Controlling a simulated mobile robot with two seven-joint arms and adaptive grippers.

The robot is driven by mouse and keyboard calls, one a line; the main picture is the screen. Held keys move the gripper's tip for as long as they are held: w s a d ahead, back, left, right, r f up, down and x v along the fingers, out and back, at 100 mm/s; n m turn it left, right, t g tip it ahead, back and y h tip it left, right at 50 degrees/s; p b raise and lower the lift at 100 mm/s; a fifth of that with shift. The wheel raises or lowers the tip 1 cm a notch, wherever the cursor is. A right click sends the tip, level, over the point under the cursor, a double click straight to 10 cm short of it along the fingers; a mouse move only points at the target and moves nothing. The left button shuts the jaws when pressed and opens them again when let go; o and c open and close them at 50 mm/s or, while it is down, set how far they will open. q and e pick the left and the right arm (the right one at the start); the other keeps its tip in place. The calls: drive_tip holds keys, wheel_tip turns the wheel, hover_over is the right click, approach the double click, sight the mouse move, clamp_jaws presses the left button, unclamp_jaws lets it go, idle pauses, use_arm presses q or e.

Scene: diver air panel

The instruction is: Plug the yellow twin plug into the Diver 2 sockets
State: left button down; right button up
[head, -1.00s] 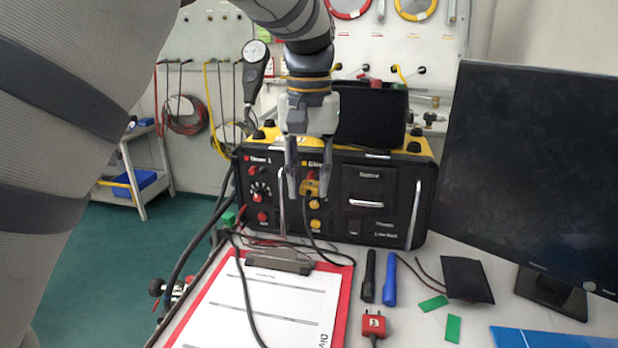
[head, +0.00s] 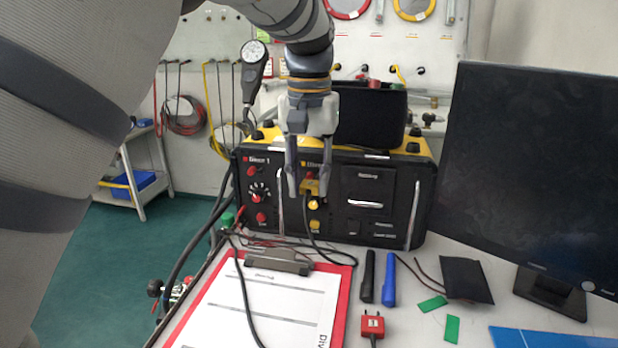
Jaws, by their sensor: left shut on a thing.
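The air panel (head: 378,240) is a black box with a yellow top, standing at the back of the table. Its Diver 1 section is on the left, with red knobs, and the Diver 2 section is beside it, with yellow fittings. My left gripper (head: 308,191) comes down from above in front of the Diver 2 section. It is shut on the yellow twin plug (head: 310,186), whose black cable hangs down. The plug is at the panel face; I cannot tell if its pins are in the sockets, which it hides. My right gripper is not in view.
A red twin plug (head: 373,326) lies at the front of the table. A clipboard (head: 345,305), a black marker (head: 368,277) and a blue marker (head: 389,280) lie before the panel. A monitor (head: 540,180) stands at right. Cables cross the table at left.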

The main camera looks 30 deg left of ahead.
use_arm(q)
drive_tip(key=shift+w+a, duration=0.25)
drive_tip(key=shift+w, duration=0.4)
idle(1.3)
drive_tip(key=c, duration=1.2)
unclamp_jaws()
drive_tip(key=shift+r, duration=0.15)
wheel_tip(320, 180, up, 12)
drive_tip(key=shift+f, duration=0.1)
